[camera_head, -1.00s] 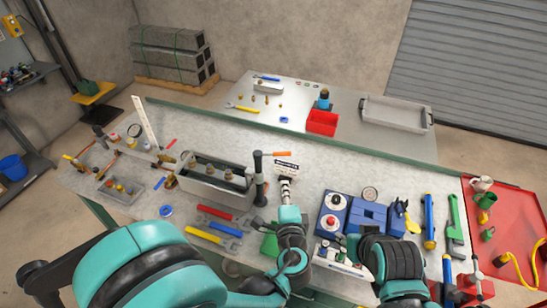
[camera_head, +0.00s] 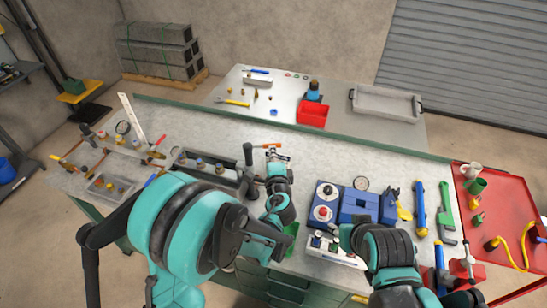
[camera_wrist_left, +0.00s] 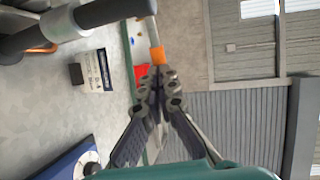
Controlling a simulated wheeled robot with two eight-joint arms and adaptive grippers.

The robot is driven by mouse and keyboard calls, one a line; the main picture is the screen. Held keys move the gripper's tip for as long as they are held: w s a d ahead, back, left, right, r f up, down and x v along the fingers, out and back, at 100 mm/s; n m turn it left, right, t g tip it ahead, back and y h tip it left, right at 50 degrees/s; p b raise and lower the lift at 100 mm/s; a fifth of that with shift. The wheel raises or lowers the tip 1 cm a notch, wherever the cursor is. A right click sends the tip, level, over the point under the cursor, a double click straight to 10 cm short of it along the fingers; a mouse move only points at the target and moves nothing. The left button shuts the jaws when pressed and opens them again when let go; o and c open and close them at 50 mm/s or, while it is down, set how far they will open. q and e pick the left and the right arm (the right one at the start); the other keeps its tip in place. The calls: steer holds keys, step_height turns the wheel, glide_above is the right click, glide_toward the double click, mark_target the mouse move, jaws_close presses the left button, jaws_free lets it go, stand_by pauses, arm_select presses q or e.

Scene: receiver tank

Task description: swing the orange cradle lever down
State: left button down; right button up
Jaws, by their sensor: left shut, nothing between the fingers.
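The orange lever (camera_head: 268,146) sticks out sideways to the right from the top of a dark upright post (camera_head: 249,163) beside the grey tank (camera_head: 206,173). My left gripper (camera_head: 273,156) is shut and empty, just below and in front of the lever. In the left wrist view, the orange lever end (camera_wrist_left: 157,56) lies right at the closed fingertips (camera_wrist_left: 160,73); whether they touch I cannot tell. Its dark round bar (camera_wrist_left: 112,12) runs across the top left. My right arm comes in at the lower right of the head view; its gripper fingers do not show.
A blue box with dials (camera_head: 325,204) and blue blocks (camera_head: 360,206) stand right of my left gripper. A red bin (camera_head: 313,115) and grey tray (camera_head: 386,105) are on the back table. The bench strip behind the lever is mostly clear.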

arm_select(q)
steer(key=shift+w, duration=0.1)
steer(key=w+n+y, duration=0.1)
steer(key=w+n+y+b, duration=0.1)
steer(key=w+n+g+y+b, duration=0.1)
steer(key=y, duration=0.1)
steer(key=shift+w+d+f, duration=0.1)
steer(key=shift+w+d, duration=0.1)
steer(key=shift+d, duration=0.15)
stand_by(0.5)
